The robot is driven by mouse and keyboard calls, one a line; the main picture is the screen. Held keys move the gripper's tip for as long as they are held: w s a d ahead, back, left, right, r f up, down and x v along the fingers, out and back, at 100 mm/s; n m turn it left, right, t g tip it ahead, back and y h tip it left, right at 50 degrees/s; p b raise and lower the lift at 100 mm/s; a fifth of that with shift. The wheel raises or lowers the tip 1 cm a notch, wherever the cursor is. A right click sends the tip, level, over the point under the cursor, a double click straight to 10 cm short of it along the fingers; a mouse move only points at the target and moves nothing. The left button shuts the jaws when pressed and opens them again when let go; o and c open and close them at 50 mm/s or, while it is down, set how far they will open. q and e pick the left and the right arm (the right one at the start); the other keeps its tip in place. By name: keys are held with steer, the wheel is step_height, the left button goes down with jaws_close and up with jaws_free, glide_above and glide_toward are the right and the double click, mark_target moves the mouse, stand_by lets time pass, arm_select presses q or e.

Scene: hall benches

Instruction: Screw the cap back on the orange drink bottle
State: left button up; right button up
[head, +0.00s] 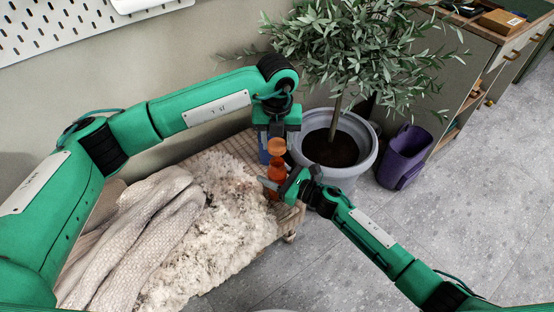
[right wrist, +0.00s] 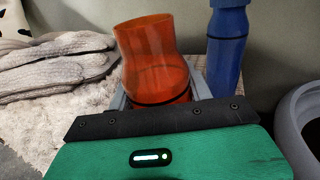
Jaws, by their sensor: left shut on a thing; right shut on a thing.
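The orange drink bottle (head: 276,176) stands near the bench's right end, and its see-through orange body fills the middle of the right wrist view (right wrist: 155,65). My right gripper (head: 275,186) is shut around the bottle's lower part, with a finger on each side. My left gripper (head: 277,138) points down above the bottle and is shut on the orange cap (head: 277,147). The cap does not show in the right wrist view, where the bottle's top looks open.
A blue bottle (right wrist: 228,45) stands close behind the orange one. A fleece (head: 215,230) and knitted blanket (head: 130,235) cover much of the bench (head: 235,147). A grey plant pot (head: 365,135) stands just right, with a purple bin (head: 403,158) beyond. Open floor lies at right.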

mark_target(277, 162)
arm_select(q)
steer(key=shift+f, duration=1.7)
steer(key=shift+f, duration=0.9)
steer(key=shift+f, duration=0.5)
